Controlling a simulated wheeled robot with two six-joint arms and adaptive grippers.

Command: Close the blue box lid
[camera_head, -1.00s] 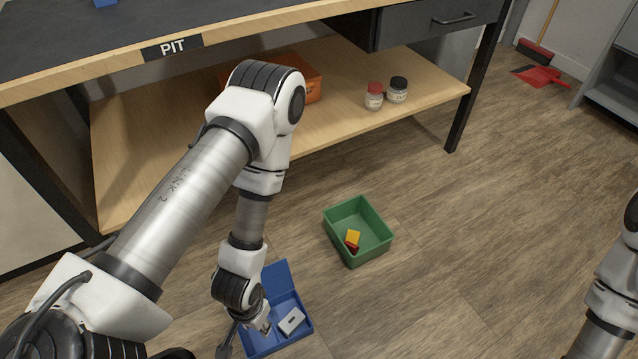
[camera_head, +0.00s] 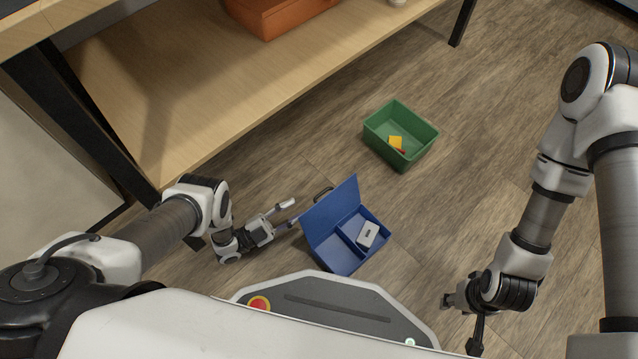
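The blue box (camera_head: 346,262) sits on the floor just beyond the front of my base. Its blue lid (camera_head: 328,216) stands raised at the box's left side, so the box is open. A dark handle (camera_head: 322,194) shows behind the lid. A small white block (camera_head: 367,233) lies in the right part of the box. My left gripper (camera_head: 290,213) is open and empty to the left of the lid, its fingers pointing at the lid's outer face; I cannot tell whether they touch. My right gripper (camera_head: 460,318) is to the right of the base, with its fingers spread and nothing visible between them.
A green bin (camera_head: 375,145) with yellow and red pieces stands on the floor beyond the box. A wooden shelf (camera_head: 200,85) with an orange box (camera_head: 275,18) is at the upper left. The floor right of the green bin is clear.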

